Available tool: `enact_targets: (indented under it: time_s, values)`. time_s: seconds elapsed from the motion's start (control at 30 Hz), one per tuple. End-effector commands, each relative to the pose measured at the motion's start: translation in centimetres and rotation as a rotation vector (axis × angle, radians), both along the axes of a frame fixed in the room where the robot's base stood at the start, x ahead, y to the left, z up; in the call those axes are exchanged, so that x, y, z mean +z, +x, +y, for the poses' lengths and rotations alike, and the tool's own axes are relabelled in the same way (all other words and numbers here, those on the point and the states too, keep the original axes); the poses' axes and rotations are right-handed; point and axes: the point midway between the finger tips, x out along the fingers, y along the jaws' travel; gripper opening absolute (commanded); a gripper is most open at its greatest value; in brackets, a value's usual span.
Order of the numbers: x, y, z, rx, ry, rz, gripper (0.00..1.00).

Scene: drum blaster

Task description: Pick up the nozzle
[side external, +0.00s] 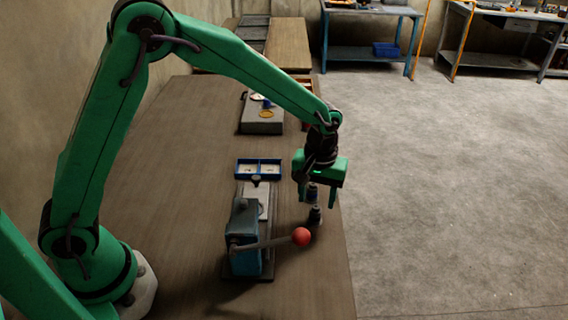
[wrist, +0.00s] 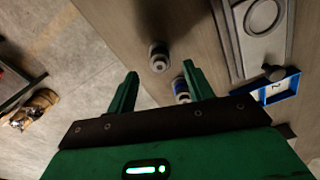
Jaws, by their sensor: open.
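Two small dark nozzle-like pieces stand upright near the table's right edge. One nozzle-like piece (side external: 315,215) is nearer the side camera, and the other (side external: 312,193) is just behind it, under my gripper (side external: 319,193). My gripper is open and empty, pointing down. In the wrist view, one round-topped piece (wrist: 158,57) shows just beyond the gap of my gripper (wrist: 160,70). I cannot tell which is the task's nozzle.
A blue press (side external: 245,235) with a red-balled lever (side external: 300,236) stands close to the pieces. A blue two-part tray (side external: 258,168) lies behind it. A grey block (side external: 262,120) with small parts is further back. The table (side external: 180,200) is clear on the left.

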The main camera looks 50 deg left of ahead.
Motion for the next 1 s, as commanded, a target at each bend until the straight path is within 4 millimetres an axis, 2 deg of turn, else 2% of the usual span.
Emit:
enact_targets:
  time_s: [0.37,0.8,1.0]
  values:
    - [-1.1,0.0,0.0,0.000,0.000,0.001,0.52]
    - [-5.5,0.0,0.0,0.000,0.000,0.001,0.52]
    - [-5.8,0.1,0.0,0.000,0.000,0.000,0.52]
